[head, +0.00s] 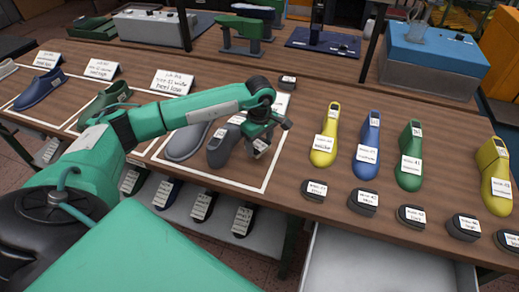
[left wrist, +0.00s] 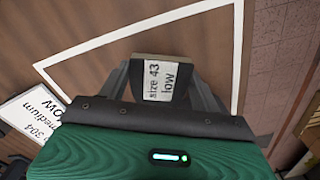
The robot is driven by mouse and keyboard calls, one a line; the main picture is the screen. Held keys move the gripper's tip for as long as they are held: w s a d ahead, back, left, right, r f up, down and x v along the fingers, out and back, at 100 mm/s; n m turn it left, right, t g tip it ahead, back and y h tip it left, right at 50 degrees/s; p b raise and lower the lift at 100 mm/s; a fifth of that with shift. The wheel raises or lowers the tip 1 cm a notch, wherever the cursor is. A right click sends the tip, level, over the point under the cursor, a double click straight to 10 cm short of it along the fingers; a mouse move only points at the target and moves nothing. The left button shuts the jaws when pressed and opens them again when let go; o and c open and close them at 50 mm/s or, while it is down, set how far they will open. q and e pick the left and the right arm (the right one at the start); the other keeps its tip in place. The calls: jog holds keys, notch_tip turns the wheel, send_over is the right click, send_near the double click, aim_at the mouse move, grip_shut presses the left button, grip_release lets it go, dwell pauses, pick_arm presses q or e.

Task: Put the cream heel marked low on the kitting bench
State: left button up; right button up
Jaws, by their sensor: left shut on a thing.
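My left gripper (head: 262,140) is shut on a small heel (left wrist: 152,82). In the left wrist view the heel sits between the two fingers, with a cream-tan edge, a dark face and a white label reading "size 43 low". In the head view the heel's label (head: 261,147) shows under the gripper. The gripper is over the right part of a white outlined area on the wooden kitting bench (head: 290,150), beside a dark grey shoe last (head: 222,147). I cannot tell whether the heel touches the bench. My right gripper is not in view.
A lighter grey last (head: 187,143) stands left of the dark one. Yellow (head: 324,145), blue (head: 368,155) and green (head: 410,165) lasts stand to the right, with several dark labelled heels (head: 362,202) along the front edge. A "heel low" card (head: 172,82) stands behind.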

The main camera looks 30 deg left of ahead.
aim_at(260, 146)
pick_arm(q)
notch_tip(260, 146, down, 4)
jog(key=shift+r+p, duration=0.1)
jog(key=shift+p, duration=0.45)
jog(key=shift+f, duration=0.35)
jog(key=shift+f+b, duration=0.25)
jog(key=shift+b, duration=0.05)
jog(key=o, duration=1)
jog(key=shift+r, duration=0.1)
